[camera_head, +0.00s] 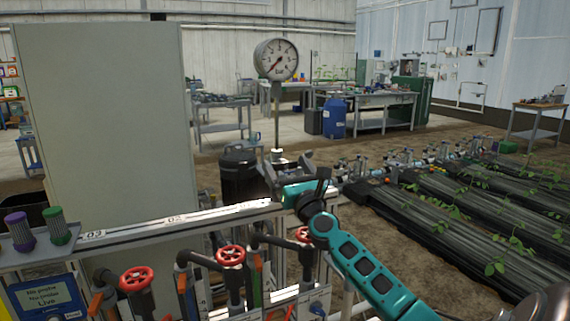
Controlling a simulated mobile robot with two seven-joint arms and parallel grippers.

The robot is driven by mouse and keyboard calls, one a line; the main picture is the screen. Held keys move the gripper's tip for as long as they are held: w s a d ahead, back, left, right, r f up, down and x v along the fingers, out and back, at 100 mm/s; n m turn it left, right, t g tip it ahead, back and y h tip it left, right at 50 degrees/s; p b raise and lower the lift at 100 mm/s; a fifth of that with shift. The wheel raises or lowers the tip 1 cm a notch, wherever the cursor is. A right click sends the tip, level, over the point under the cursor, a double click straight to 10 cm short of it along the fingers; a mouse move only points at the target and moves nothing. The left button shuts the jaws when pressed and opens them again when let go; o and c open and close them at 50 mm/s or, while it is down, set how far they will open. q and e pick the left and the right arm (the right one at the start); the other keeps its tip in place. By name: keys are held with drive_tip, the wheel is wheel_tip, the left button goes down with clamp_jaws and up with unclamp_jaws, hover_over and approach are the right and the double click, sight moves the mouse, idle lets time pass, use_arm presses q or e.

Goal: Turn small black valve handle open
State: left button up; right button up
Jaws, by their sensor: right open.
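My right gripper (287,168) is at the end of the teal arm that comes in from the lower right. Its dark fingers are apart, near the foot of the round pressure gauge's stem, above the far end of the white rail. I cannot pick out a small black valve handle; it may be hidden behind the gripper or too small to tell from the dark fingers. The pressure gauge (276,60) stands upright on a thin stem behind the gripper. My left gripper is not in view.
The white rail (175,222) runs across the skid. Below it are red handwheels (136,279) (230,256) and dark pipes. A tall grey cabinet (100,120) stands at left. A black drum (240,176) is behind the rail. Planted beds (470,205) lie at right.

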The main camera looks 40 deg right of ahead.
drive_tip(key=shift+x, duration=0.8)
drive_tip(key=c, duration=1)
